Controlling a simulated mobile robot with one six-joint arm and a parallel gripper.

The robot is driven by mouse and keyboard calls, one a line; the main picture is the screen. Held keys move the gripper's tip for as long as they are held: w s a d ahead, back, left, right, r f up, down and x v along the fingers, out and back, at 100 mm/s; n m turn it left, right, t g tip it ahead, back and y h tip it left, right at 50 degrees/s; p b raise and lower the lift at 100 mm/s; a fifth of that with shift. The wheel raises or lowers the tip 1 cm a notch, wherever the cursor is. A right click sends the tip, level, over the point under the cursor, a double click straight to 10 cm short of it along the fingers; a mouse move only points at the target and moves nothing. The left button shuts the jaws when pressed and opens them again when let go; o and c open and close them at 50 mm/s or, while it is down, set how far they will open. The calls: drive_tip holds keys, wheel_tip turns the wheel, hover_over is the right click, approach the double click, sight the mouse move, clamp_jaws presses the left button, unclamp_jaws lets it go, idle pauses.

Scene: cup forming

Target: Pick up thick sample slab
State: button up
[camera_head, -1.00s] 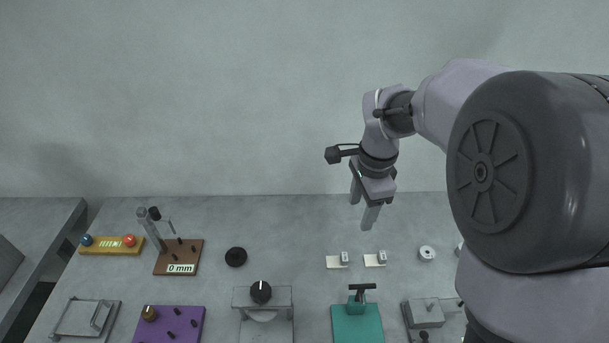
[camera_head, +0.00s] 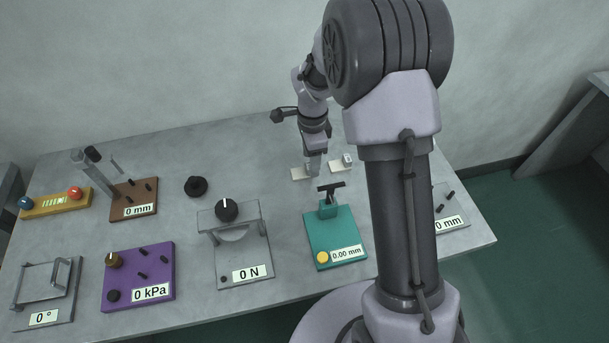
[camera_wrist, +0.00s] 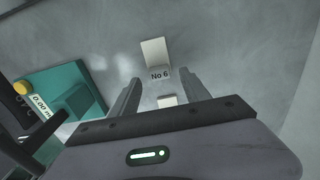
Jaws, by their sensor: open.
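Two pale slabs with small tags lie on the grey table; I cannot tell which is the thick one. In the head view one slab (camera_head: 298,174) lies just left of my gripper (camera_head: 313,168) and the other slab (camera_head: 337,167) lies to its right. In the wrist view a pale slab with a tag reading "No 6" (camera_wrist: 153,50) lies beyond my fingertips (camera_wrist: 160,82). Another pale piece (camera_wrist: 167,101) shows between the fingers, partly cut off by the gripper body. My gripper is open, empty and pointing down above the table.
The teal gauge (camera_head: 350,255) stands in front of the slabs and left in the wrist view (camera_wrist: 60,95). A grey press (camera_head: 240,262), purple panel (camera_head: 165,270) and black knob (camera_head: 195,187) are further left. My arm hides table to the right.

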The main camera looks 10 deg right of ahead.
drive_tip(key=shift+f, duration=0.85)
drive_tip(key=shift+r, duration=0.2)
clamp_jaws()
